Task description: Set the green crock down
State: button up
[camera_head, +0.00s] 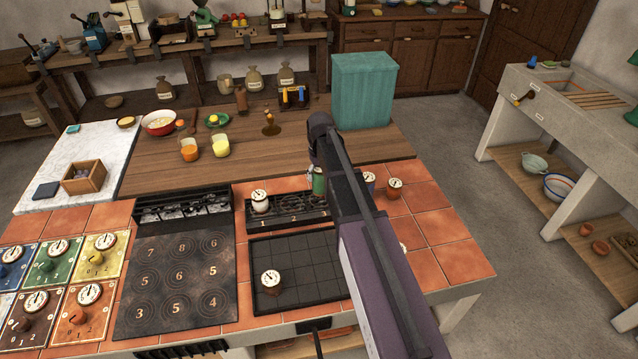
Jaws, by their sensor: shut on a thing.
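The green crock (319,182) shows as a small green body just left of my arm, near the right part of the dark numbered rack (291,217). My gripper (316,168) is shut on it from above. My arm hides the crock's right side and part of the rack. I cannot tell whether the crock's base touches the rack. A white crock with a dial lid (260,201) stands at the rack's left end, by number 1.
A dark gridded tray (310,250) holds a brown dial-lidded crock (270,282). More dial-lidded crocks (394,188) stand right of my arm on orange tiles (440,225). A stove plate with numbered rings (180,275) lies left. A teal box (363,90) stands behind.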

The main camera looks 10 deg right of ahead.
aim_at(320, 182)
jog(key=shift+s+f+b, duration=0.1)
jog(key=shift+f+b, duration=1.1)
jog(key=shift+f, duration=0.35)
jog(key=shift+f, duration=0.15)
jog(key=o, duration=1.2)
notch_tip(320, 182, up, 12)
jog(key=p, duration=1.2)
jog(key=shift+r, duration=0.2)
jog(key=s+m, duration=0.1)
jog(key=s, duration=2.1)
jog(key=shift+m, duration=0.4)
jog(key=shift+s+a, duration=0.1)
